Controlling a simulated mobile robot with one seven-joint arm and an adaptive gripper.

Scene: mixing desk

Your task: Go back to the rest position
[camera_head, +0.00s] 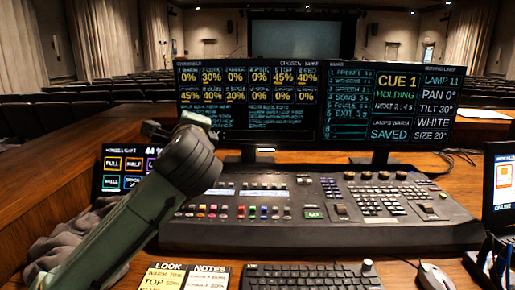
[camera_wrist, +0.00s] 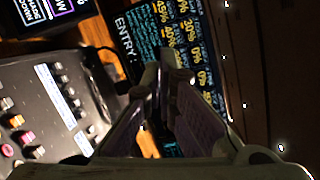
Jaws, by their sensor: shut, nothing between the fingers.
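My gripper (camera_wrist: 163,82) shows in the wrist view with its two fingers close together and nothing held between them. It hangs in the air, pointing toward the left monitor (camera_wrist: 188,60), which looks turned on its side there. The mixing desk (camera_wrist: 45,115) is at the left of that view, apart from the fingers. In the head view my arm rises from the lower left across the left end of the mixing desk (camera_head: 340,232). The fingers cannot be made out clearly there.
The left monitor (camera_head: 290,125) and right monitor (camera_head: 372,133) stand behind the desk. A small touch screen (camera_head: 125,170) is beside my arm. Open air is above the monitors.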

